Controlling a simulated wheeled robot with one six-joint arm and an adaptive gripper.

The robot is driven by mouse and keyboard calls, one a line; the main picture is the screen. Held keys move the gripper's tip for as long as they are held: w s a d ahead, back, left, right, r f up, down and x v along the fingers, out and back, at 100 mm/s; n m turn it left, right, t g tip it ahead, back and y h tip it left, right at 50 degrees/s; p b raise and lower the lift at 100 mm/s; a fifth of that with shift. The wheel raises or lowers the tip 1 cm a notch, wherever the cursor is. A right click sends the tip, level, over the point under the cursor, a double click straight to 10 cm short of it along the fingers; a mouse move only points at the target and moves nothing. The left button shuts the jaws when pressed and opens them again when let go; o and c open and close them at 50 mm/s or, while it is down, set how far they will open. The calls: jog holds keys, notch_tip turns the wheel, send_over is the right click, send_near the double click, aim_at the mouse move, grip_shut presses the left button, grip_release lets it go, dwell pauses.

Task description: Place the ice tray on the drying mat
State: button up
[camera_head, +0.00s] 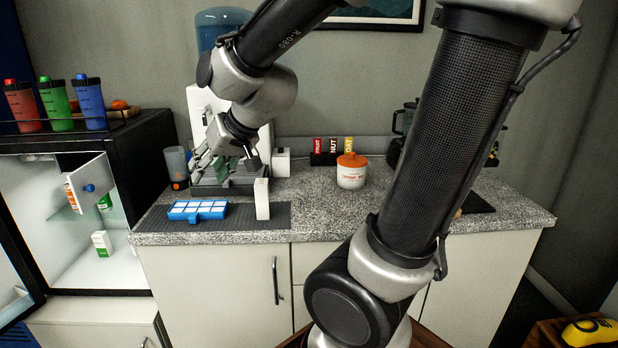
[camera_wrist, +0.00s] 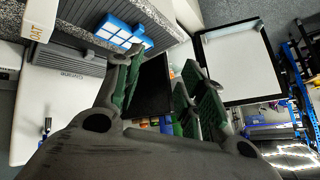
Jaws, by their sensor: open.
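The blue ice tray (camera_head: 197,210), with pale compartments, lies flat on the left part of the dark grey ribbed drying mat (camera_head: 246,222), near the counter's front edge. The tray also shows in the wrist view (camera_wrist: 118,31), with the ribbed mat (camera_wrist: 157,40) beside it. My gripper (camera_head: 222,163) is behind and above the tray, apart from it, in front of the white dispenser. In the wrist view, the green-padded fingers of my gripper (camera_wrist: 160,92) are spread with nothing held between them.
An orange-lidded jar (camera_head: 351,171) is farther right. An open fridge (camera_head: 85,205) is at left.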

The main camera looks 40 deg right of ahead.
jog(key=s+d+g+h, duration=0.1)
jog(key=s+d+g, duration=0.1)
jog(key=s+d, duration=0.4)
jog(key=s+d+g+h, duration=0.1)
jog(key=s+d, duration=0.5)
jog(key=s, duration=0.6)
jog(key=shift+s+r+n+g+h, duration=0.4)
jog(key=shift+r+h, duration=0.05)
jog(key=shift+h, duration=0.25)
jog(key=shift+a, duration=0.1)
